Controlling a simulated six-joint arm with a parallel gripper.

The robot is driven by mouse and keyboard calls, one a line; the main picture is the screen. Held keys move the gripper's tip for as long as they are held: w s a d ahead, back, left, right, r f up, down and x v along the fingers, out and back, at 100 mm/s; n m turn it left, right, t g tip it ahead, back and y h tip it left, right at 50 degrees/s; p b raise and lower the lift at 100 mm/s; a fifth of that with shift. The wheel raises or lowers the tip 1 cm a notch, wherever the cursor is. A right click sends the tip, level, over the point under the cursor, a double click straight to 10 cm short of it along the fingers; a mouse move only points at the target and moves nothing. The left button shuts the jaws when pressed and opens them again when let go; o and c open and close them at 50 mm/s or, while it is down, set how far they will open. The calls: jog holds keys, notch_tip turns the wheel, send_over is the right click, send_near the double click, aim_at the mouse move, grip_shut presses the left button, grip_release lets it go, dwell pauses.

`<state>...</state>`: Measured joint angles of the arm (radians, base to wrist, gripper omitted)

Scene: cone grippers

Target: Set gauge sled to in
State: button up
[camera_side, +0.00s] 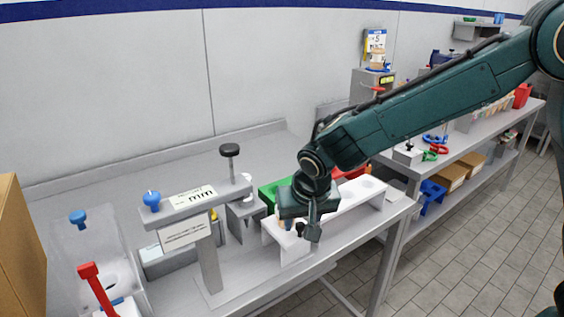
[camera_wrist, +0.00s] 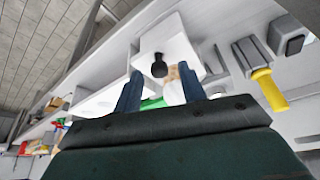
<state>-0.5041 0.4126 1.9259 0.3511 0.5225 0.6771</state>
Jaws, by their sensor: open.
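A white block with a round black knob (camera_wrist: 159,66) is in the wrist view, just beyond my fingers; it may be the gauge sled, but I cannot tell for sure. In the side view a small black knob (camera_side: 300,229) shows at my fingers, at the end of a long white raised piece (camera_side: 345,198). My gripper (camera_side: 297,228) is low over that end, fingers down. In the wrist view my gripper (camera_wrist: 161,88) has its two dark fingers apart, with the knob showing between and beyond them. I cannot tell whether they touch anything.
A grey gauge stand with an "mm" label (camera_side: 194,197) stands left of my gripper, with a blue knob and a tall black knob (camera_side: 229,150). A green bin (camera_side: 271,192) is behind my gripper. A yellow-handled piece (camera_wrist: 272,92) is at right in the wrist view.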

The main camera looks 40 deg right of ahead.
jog(key=shift+f, duration=0.2)
grip_shut()
jog(key=a, duration=1.2)
jog(key=shift+w+a, duration=0.15)
jog(key=shift+a, duration=0.1)
jog(key=shift+c, duration=1.1)
grip_release()
jog(key=shift+a, duration=0.1)
jog(key=shift+o, duration=1.1)
